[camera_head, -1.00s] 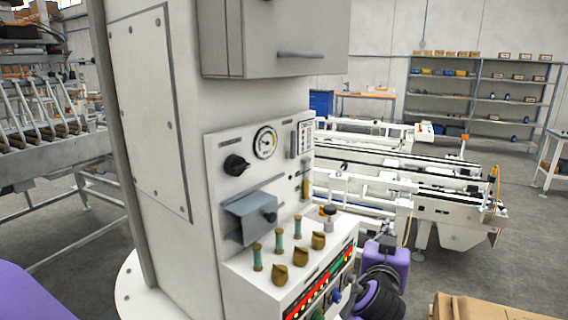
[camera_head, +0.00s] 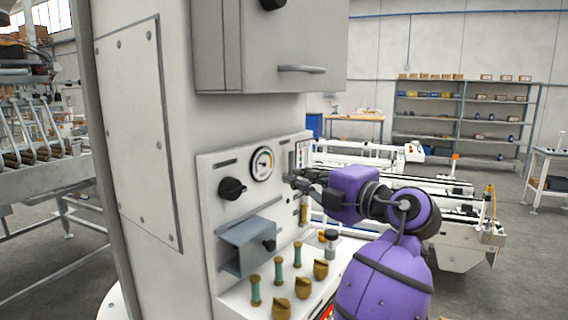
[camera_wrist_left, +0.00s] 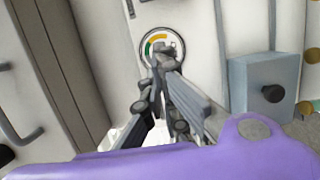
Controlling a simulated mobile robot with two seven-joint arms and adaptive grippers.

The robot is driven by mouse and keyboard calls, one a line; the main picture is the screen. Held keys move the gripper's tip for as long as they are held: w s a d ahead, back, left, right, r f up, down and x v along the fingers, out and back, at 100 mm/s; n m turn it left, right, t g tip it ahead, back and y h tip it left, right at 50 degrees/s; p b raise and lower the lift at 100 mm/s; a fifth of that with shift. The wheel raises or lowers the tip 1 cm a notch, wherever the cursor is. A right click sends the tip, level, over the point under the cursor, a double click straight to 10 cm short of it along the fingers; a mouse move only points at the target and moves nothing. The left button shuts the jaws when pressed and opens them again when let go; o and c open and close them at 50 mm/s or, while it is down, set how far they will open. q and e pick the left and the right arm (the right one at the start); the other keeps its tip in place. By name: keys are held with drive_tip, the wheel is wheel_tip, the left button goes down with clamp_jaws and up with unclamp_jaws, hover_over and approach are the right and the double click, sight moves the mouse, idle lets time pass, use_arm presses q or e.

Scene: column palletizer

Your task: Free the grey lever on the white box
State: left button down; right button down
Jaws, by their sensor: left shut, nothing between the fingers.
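The white box (camera_head: 212,180) is a control panel on a white column. A thin grey upright piece (camera_head: 291,158) sits right of the round gauge (camera_head: 262,163); it may be the grey lever, but it is partly covered. My left gripper (camera_head: 291,181) is shut and empty, its tips at the panel's right part, just below that piece. I cannot tell whether they touch it. In the left wrist view the shut fingers (camera_wrist_left: 162,52) overlap the gauge (camera_wrist_left: 160,38). A blue-grey housing (camera_head: 247,245) with a dark knob sits lower on the panel. My right gripper is not in view.
A black knob (camera_head: 232,188) is left of the gauge. Green posts and brass knobs (camera_head: 282,288) stand on the ledge below. A grey cabinet with a handle (camera_head: 302,69) overhangs the panel. White conveyors (camera_head: 470,240) and shelves (camera_head: 470,110) stand behind.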

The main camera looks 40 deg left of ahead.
sight(291, 166)
use_arm(q)
drive_tip(key=shift+a, duration=0.1)
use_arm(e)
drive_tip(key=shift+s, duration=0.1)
